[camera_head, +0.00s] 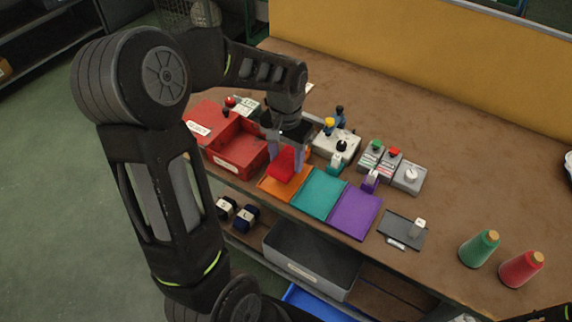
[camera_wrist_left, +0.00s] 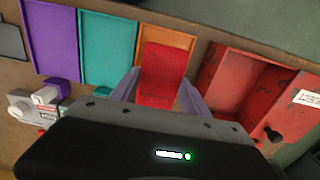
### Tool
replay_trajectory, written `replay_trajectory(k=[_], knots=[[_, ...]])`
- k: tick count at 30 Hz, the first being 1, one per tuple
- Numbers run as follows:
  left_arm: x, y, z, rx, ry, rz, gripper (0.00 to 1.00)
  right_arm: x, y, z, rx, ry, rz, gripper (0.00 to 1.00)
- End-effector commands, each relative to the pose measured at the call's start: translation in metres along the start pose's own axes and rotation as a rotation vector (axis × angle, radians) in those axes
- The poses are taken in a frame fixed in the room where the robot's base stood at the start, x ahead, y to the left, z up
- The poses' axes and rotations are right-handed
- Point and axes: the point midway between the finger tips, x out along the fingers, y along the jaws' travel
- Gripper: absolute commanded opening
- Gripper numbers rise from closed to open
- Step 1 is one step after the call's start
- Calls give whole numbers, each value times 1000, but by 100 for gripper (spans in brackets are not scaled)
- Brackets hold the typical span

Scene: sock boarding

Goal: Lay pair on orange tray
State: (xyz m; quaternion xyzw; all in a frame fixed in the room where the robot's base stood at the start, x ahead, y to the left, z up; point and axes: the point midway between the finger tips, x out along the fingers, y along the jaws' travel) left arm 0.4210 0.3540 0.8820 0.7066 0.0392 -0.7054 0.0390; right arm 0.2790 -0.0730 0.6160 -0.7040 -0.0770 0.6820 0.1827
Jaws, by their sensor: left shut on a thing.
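My left gripper (camera_head: 287,150) is shut on a red sock pair (camera_head: 286,167), which hangs over the orange tray (camera_head: 270,188). In the left wrist view the red pair (camera_wrist_left: 162,75) sits between the two fingers (camera_wrist_left: 160,97), with the orange tray (camera_wrist_left: 178,40) behind it. I cannot tell whether the pair touches the tray. The teal tray (camera_head: 318,194) and the purple tray (camera_head: 355,213) lie beside the orange one. My right gripper is not in view.
A red bin (camera_head: 232,150) stands left of the orange tray. Control boxes (camera_head: 405,177) with buttons are behind the trays. A green cone (camera_head: 479,249) and a red cone (camera_head: 521,268) stand at the right. A grey bin (camera_head: 300,262) is below the table edge.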

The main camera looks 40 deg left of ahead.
Motion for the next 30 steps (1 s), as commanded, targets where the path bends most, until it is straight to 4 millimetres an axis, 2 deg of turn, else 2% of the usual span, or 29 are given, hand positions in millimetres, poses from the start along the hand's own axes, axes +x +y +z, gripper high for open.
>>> replay_trajectory(k=[7, 19, 20, 27, 30], knots=[[31, 0, 1, 0, -4, 1, 13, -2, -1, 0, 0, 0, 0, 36], [37, 0, 1, 0, -2, 0, 13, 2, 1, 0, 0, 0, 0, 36], [36, 0, 1, 0, -2, 0, 55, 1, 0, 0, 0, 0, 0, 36], [36, 0, 1, 0, -2, 0, 75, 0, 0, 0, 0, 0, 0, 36], [36, 0, 1, 0, -2, 0, 76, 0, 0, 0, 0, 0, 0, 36]])
